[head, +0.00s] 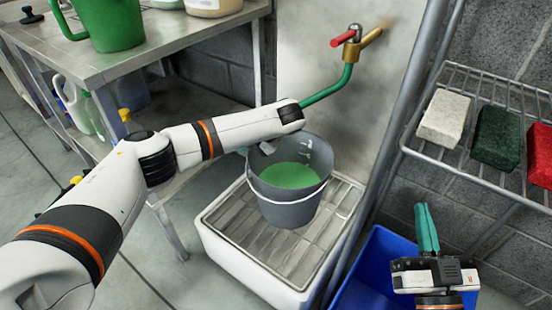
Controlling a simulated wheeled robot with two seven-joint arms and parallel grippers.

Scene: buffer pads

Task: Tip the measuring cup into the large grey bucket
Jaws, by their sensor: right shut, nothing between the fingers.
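The large grey bucket (287,207) stands upright on the drain grate, with green liquid (290,175) inside. My left arm reaches in from the left, and its wrist is above the bucket's back rim. My left gripper is mostly hidden behind that arm; a small teal bit shows at the bucket's left rim, but its jaws cannot be made out. A small pale shape (267,147) shows at the bucket's back left inside; I cannot tell if it is the measuring cup. No measuring cup is clearly visible. My right gripper (426,228) is shut and empty, fingers pointing up, right of the bucket.
A tap with a red handle (343,40) and green hose (330,90) is behind the bucket. A white basin (250,272) carries the grate. A blue bin (372,270) is at lower right. A wire rack (468,85) holds sponges. A metal table (150,65) carries a green jug (112,22).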

